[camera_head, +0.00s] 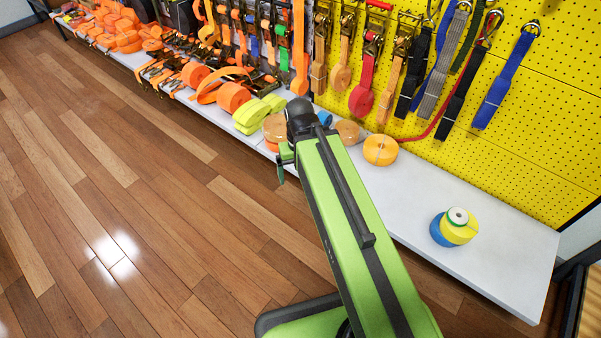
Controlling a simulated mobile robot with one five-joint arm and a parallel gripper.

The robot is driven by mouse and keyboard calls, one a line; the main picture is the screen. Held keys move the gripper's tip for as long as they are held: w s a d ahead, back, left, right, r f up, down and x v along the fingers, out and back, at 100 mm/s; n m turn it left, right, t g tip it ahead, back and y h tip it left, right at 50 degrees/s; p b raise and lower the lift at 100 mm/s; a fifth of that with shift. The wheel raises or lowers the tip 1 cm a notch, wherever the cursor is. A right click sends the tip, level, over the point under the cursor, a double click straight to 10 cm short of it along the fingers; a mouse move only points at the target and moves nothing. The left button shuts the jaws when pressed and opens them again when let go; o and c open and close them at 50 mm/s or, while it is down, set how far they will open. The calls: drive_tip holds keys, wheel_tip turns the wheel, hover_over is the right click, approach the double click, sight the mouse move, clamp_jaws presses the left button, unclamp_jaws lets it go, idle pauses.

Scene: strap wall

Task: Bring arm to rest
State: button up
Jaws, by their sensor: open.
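My green and black arm (358,225) reaches from the bottom of the picture up and left to a dark joint (302,118) at the front edge of the shelf. My gripper (282,168) shows only in part, just left of the arm below that joint, over the edge of the shelf and the floor. It is open, and I see nothing held in it. Most of it is hidden behind the arm.
A white shelf (478,268) runs along a yellow pegboard (545,120) hung with straps. An orange roll (380,150) lies right of the arm and a yellow-blue roll stack (455,228) farther right. Orange straps crowd the left end. The wooden floor (120,200) is clear.

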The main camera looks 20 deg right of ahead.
wheel_tip(320, 180, up, 31)
drive_tip(key=p, duration=3)
drive_tip(key=shift+f+p, duration=0.2)
drive_tip(key=shift+p, duration=0.1)
drive_tip(key=shift+s, duration=0.1)
